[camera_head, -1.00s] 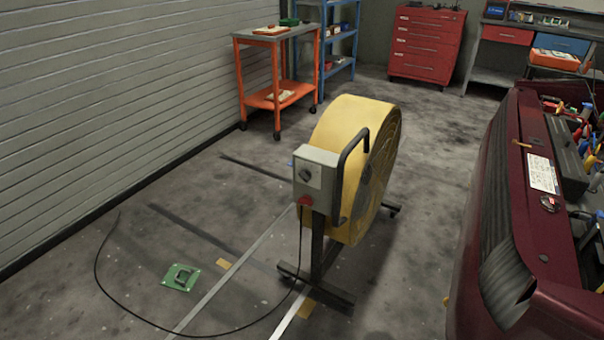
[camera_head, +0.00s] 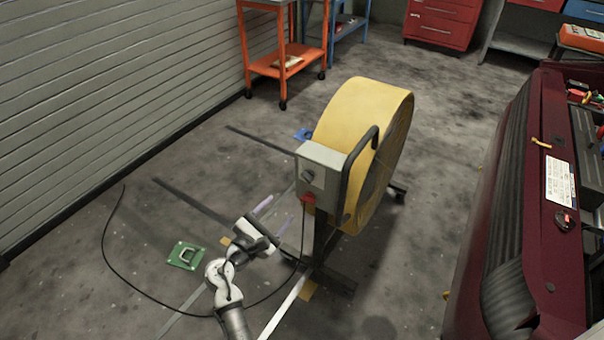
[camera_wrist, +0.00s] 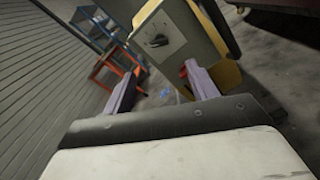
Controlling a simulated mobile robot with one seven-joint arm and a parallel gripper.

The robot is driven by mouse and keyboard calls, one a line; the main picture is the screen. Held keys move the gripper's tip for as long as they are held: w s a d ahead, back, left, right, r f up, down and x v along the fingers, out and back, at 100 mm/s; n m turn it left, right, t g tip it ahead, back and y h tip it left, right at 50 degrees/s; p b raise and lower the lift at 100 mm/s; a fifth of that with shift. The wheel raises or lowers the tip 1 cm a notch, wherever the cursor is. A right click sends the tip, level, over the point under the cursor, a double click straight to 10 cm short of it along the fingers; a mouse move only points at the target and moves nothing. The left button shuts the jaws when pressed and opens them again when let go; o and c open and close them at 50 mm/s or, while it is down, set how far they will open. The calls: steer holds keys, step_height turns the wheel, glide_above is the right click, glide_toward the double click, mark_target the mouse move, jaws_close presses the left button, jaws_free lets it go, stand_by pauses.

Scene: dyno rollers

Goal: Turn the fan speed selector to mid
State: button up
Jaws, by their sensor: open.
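The yellow drum fan (camera_head: 352,118) stands on a dark wheeled stand. A grey control box (camera_head: 318,170) is on its near left side. In the wrist view the selector (camera_wrist: 158,41) shows on a pale plate, above and beyond the fingers. The plate's markings are too small to read. My gripper (camera_head: 274,213) is open and empty, with pale purple fingers, left of and below the box. The open fingers (camera_wrist: 160,88) also show in the wrist view, apart from the knob.
A black handle bar (camera_head: 352,170) curves beside the box. A dark red car (camera_head: 500,190) stands at the right. A black cable (camera_head: 110,250) and a green plate (camera_head: 187,255) lie on the floor. An orange cart (camera_head: 285,72) stands behind. Floor left of the fan is mostly clear.

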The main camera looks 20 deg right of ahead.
mark_target(306, 179)
steer(key=p+x, duration=0.2)
steer(key=x, duration=1.1)
steer(key=shift+w+d, duration=0.1)
steer(key=shift+w, duration=0.05)
steer(key=c, duration=1)
